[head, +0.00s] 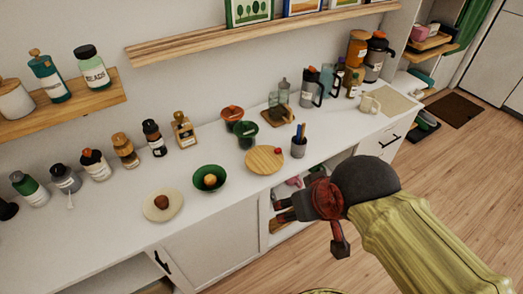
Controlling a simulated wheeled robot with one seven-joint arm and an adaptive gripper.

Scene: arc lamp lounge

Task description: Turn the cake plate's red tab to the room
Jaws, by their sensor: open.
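The cake plate appears to be the round, light wooden plate (262,164) on the white counter, near its front edge. Its small red tab (278,151) sits at the plate's right, slightly rear edge, on the side toward the pen cup. My gripper (311,226), dark with a red palm, is open and empty. It is in front of the counter, to the lower right of the plate and apart from it. Nothing hides the plate or the tab.
A dark pen cup (298,148) stands close to the plate's right. A green bowl (210,181) holding a round item is to its left, with a pale plate (162,206) beyond. Green and red pots (232,114) stand behind.

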